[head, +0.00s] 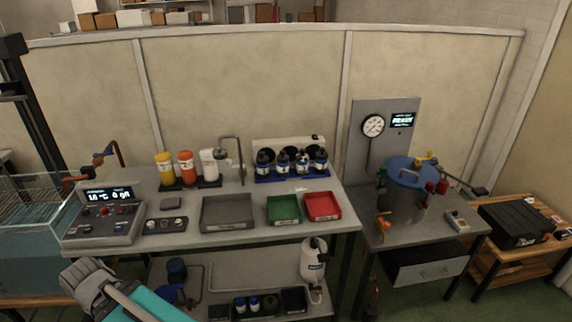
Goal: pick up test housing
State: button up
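No part is clearly marked as the test housing, and I cannot tell for sure which one it is. A round apparatus with a blue top (411,172) stands on the right bench, with red and green fittings around it. A grey part of my arm, which looks like my gripper (88,284), shows at the lower left beside a teal link. It is in front of the left bench and apart from the objects on it. Its fingers cannot be made out, so I cannot tell whether it is open or shut.
The left bench (265,228) bears a grey tray (227,212), a green tray (284,208), a red tray (322,206), several bottles and a control box (104,215). A gauge panel (385,135) stands behind the right bench. A black case (514,223) lies on the wooden table. A glass tank (35,235) is at left.

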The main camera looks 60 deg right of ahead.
aim_at(302, 158)
jog(key=u, duration=1.05)
jog(key=k, duration=1.5)
jog(key=z, duration=1.5)
